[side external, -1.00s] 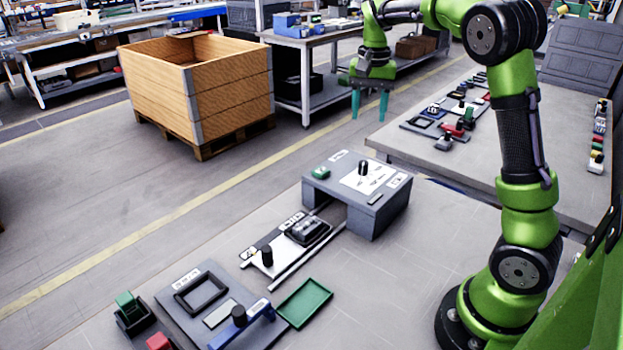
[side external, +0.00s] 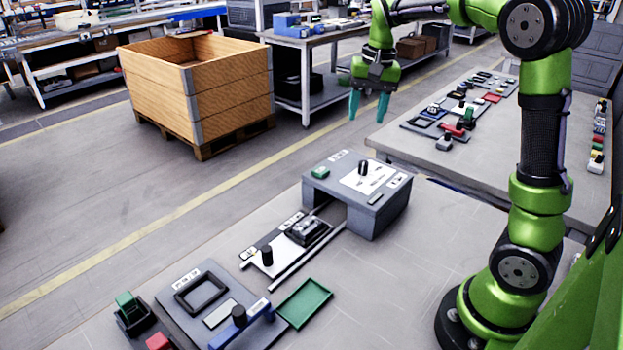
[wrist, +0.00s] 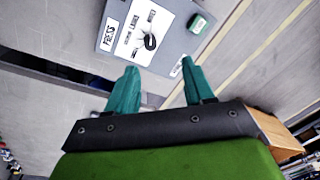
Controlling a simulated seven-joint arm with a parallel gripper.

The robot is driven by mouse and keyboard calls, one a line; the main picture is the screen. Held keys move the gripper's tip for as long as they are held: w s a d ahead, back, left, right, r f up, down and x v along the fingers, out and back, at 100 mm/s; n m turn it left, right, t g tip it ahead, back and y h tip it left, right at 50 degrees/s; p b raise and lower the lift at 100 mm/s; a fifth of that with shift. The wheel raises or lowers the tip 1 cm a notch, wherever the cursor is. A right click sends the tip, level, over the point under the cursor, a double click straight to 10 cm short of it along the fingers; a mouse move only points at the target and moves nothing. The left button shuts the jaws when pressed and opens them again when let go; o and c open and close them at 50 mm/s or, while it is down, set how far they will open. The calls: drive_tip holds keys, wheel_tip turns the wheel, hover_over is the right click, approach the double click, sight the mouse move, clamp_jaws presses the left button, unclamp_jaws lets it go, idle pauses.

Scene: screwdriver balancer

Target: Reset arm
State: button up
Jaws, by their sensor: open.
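My gripper (side external: 369,106) is open, with teal fingers and nothing between them. It hangs in the air, above and behind the grey press station (side external: 360,195) as the side external view shows it. In the wrist view my two fingers (wrist: 157,85) stand apart, and the press station's top panel (wrist: 150,30) with its black knob (wrist: 150,41) and green button (wrist: 202,22) lies beyond them. A sliding carriage with a black part (side external: 308,231) sits on rails in front of the press station.
A green tray (side external: 304,303) and a grey fixture with a blue lever (side external: 240,334) are at the front of the table. A green block (side external: 128,303) and a red block (side external: 158,341) are at the lower left. A wooden crate (side external: 200,95) stands on the floor behind. Air around my gripper is clear.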

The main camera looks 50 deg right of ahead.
drive_tip(key=s+a+n+t+y, duration=0.1)
drive_tip(key=s+a+n+t, duration=0.5)
drive_tip(key=s+a, duration=0.8)
drive_tip(key=a, duration=0.4)
drive_tip(key=shift+s+a+f+y, duration=0.2)
drive_tip(key=shift+f+y, duration=0.1)
drive_tip(key=shift+y, duration=0.1)
